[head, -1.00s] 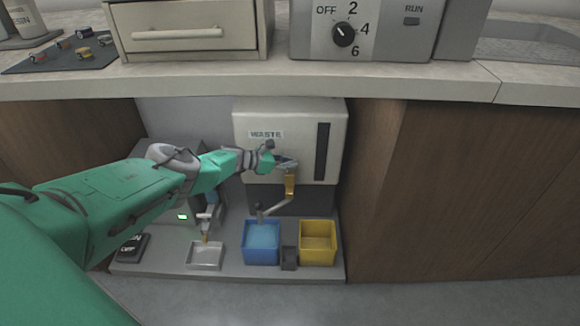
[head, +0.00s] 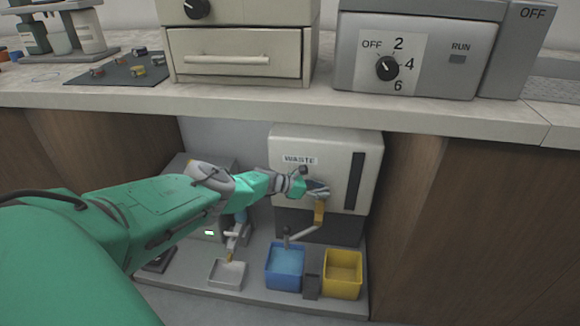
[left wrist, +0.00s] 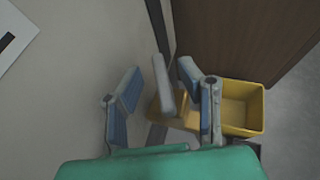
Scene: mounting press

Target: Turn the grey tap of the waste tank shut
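The white waste tank (head: 330,150), labelled WASTE, stands in the recess below the counter. A brass-coloured piece (head: 319,212) hangs at its front, and a grey outlet pipe (head: 303,234) runs down left toward the blue bin (head: 285,283). My left gripper (head: 317,187) is at the tank's lower front, just above the brass piece. In the left wrist view its fingers (left wrist: 160,72) are spread, with the grey tap lever (left wrist: 163,86) between them, nearer the right finger. Contact with the lever is unclear. In the head view my fingers largely hide the lever. My right gripper is out of view.
A yellow bin (head: 343,275) and a small dark container (head: 312,287) stand beside the blue bin. A grey tray (head: 228,274) sits under a nozzle at left. The counter edge (head: 300,112) overhangs the recess, and a wooden panel (head: 410,190) bounds it at right.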

